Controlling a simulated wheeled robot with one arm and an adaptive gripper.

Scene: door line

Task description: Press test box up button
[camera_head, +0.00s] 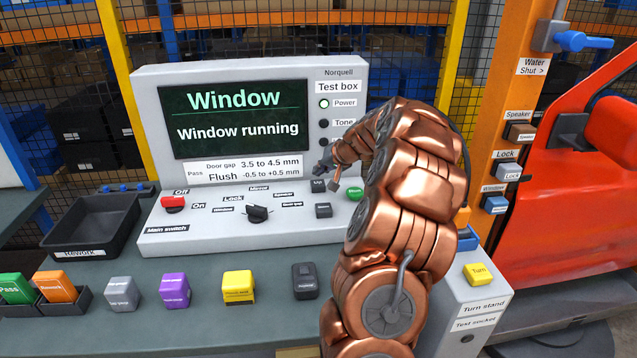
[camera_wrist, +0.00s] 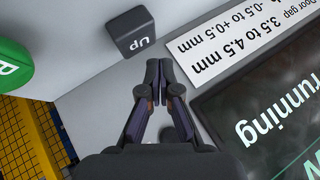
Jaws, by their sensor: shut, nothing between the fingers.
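The test box (camera_head: 150,120) is a light grey console with a screen that reads "Window running". Its dark grey up button (camera_head: 318,186) sits on the sloped panel below the screen; it also shows in the wrist view (camera_wrist: 135,32), marked "UP". My gripper (camera_head: 321,171) is shut and empty, close above the up button in the head view. In the wrist view my gripper's closed fingertips (camera_wrist: 158,64) point toward the button and appear just short of its edge. I cannot tell the exact height gap. My arm hides part of the box's right side.
A green button (camera_head: 355,193) is right of the up button, and a dark button (camera_head: 323,210) lies below it. A mode knob (camera_head: 257,213) and red main switch (camera_head: 173,204) are further left. Several coloured blocks stand on the bench front. An orange post (camera_head: 490,140) rises at right.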

